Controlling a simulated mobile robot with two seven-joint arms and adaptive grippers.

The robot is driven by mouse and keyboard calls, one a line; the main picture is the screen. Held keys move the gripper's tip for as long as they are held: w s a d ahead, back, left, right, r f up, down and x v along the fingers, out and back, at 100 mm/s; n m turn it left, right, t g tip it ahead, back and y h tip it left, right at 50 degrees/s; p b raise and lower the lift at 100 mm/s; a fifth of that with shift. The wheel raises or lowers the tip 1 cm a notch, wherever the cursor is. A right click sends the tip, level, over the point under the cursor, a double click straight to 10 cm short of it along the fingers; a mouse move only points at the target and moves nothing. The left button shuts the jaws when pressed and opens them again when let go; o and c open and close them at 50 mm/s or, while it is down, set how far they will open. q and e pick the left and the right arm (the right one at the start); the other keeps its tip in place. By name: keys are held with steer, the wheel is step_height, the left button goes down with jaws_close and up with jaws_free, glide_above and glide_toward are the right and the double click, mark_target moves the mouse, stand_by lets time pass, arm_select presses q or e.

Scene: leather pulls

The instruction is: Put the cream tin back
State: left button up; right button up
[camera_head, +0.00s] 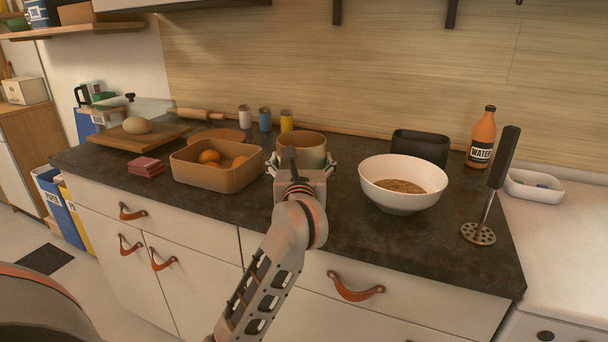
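A small cream tin (244,117) stands upright at the back of the counter, against the wood panel. It is the left one of a row, with a blue tin (265,119) and a yellow tin (286,122) to its right. My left gripper (302,161) is over the counter, to the right of and nearer than the tins. My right gripper is not in view.
Left of the gripper is a tan box (217,175) with oranges; right of it is a white bowl (402,185). A black container (420,147), orange bottle (482,138) and upright masher (497,185) stand right. A cutting board (137,140) lies far left.

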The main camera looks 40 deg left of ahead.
arm_select(q)
step_height(320, 180, down, 3)
steer(key=shift+r, duration=0.15)
steer(key=shift+f+b, duration=0.3)
steer(key=shift+r, duration=0.1)
steer(key=o, duration=1.3)
steer(key=shift+f, duration=0.2)
steer(key=shift+c, duration=0.2)
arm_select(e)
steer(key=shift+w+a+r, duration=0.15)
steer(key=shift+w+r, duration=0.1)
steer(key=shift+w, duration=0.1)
